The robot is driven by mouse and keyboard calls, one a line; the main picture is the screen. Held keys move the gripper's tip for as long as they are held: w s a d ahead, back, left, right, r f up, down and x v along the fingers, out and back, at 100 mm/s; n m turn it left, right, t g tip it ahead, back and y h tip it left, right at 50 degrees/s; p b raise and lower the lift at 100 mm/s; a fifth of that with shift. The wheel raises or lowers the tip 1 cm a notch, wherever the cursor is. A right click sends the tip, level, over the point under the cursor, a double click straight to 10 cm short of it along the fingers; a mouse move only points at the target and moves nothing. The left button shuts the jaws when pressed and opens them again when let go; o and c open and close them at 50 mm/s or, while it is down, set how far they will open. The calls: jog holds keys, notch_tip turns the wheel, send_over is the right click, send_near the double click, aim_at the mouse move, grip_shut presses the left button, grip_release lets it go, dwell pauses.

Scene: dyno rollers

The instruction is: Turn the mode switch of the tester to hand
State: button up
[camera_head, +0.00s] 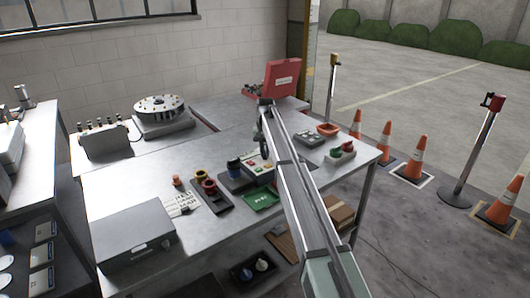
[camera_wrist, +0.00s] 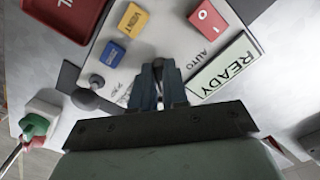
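The tester's pale panel (camera_wrist: 125,55) fills the middle of the wrist view; in the head view the tester (camera_head: 257,166) stands on the long table. The printed word AUTO (camera_wrist: 208,53) shows right of my fingers; another label at their left is too blurred to read. My gripper (camera_wrist: 158,72) points down at the panel, its two blue fingers close together. A small dark piece, apparently the mode switch (camera_wrist: 158,64), sits between the fingertips and is mostly hidden, so its setting is unclear. In the head view my arm hides part of the tester.
A red button (camera_wrist: 207,18), yellow button (camera_wrist: 133,20), blue button (camera_wrist: 112,54) and READY plate (camera_wrist: 225,68) lie near the fingers. A dark round knob (camera_wrist: 88,81) is at left.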

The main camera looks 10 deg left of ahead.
jog(key=o, duration=0.4)
notch_tip(320, 180, up, 14)
jog(key=shift+f, duration=0.1)
dwell(0.6)
jog(key=shift+d, duration=0.1)
